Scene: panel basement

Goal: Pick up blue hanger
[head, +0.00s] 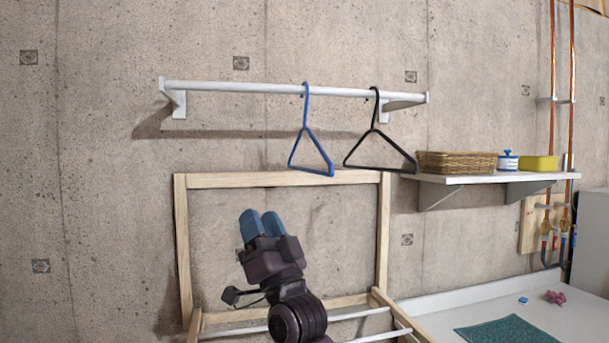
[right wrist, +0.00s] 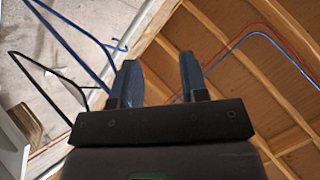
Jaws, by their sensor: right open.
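The blue hanger (head: 292,152) hangs by its hook on a white wall rail (head: 230,88) in the head view. A black hanger (head: 349,152) hangs to its right on the same rail. My right gripper (head: 260,222) is below and to the left of the blue hanger, fingers pointing up, apart from it. In the right wrist view the right gripper (right wrist: 158,80) is open with nothing between its fingers. There the blue hanger (right wrist: 72,24) shows left of the fingers and the black hanger (right wrist: 55,72) lies farther left. My left gripper is not in view.
A wooden frame (head: 278,180) with white bars stands behind my right arm, below the hangers. A shelf (head: 480,179) to the right holds a basket (head: 455,162), a blue-and-white jar (head: 508,161) and a yellow box (head: 539,163). The rail is bare left of the blue hanger.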

